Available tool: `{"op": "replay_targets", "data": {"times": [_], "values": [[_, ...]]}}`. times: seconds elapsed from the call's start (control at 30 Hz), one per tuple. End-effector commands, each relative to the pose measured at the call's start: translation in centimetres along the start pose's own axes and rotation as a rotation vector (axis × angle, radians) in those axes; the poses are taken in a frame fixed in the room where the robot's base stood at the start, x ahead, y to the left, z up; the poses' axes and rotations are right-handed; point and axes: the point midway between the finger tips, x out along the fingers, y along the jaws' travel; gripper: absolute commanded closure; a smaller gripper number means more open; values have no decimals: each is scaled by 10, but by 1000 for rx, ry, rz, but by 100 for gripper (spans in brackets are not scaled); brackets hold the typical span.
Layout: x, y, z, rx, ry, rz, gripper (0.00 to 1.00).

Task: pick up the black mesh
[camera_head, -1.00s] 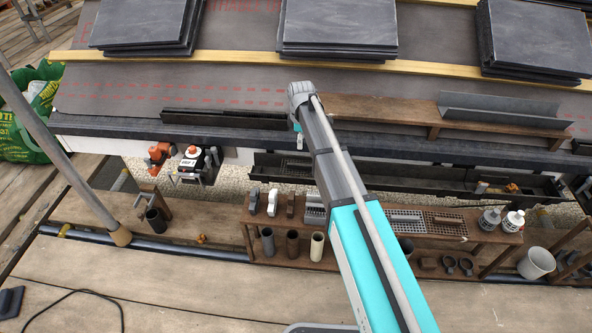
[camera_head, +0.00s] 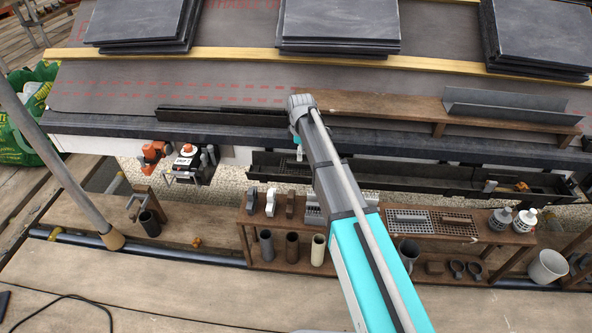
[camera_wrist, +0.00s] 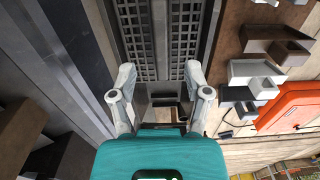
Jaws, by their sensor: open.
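The black mesh (camera_wrist: 146,45) shows in the wrist view as a dark panel of square holes with a plain raised bar along its middle. It lies lengthwise inside a dark channel. My gripper (camera_wrist: 160,72) is open and empty, with its two pale fingers spread to either side of the mesh's near part. I cannot tell how far above it the fingertips are. In the head view my gripper (camera_head: 298,150) is small and partly hidden by my arm, over the left part of the black gutter (camera_head: 380,178). The mesh is hard to make out there.
A wooden bench (camera_head: 483,235) in front of the gutter carries grey and brown mesh panels (camera_head: 408,220), brackets (camera_head: 271,202) and white bottles (camera_head: 525,219). The roof edge and stacked slates (camera_head: 340,25) lie behind.

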Motion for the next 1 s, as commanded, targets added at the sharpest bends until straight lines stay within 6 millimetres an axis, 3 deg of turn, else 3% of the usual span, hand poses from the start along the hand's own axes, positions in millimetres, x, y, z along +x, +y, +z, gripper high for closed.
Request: {"op": "replay_targets", "data": {"times": [0.57, 1.0], "values": [[5, 0, 0, 0, 0, 0, 37], [36, -1, 0, -1, 0, 0, 37]]}}
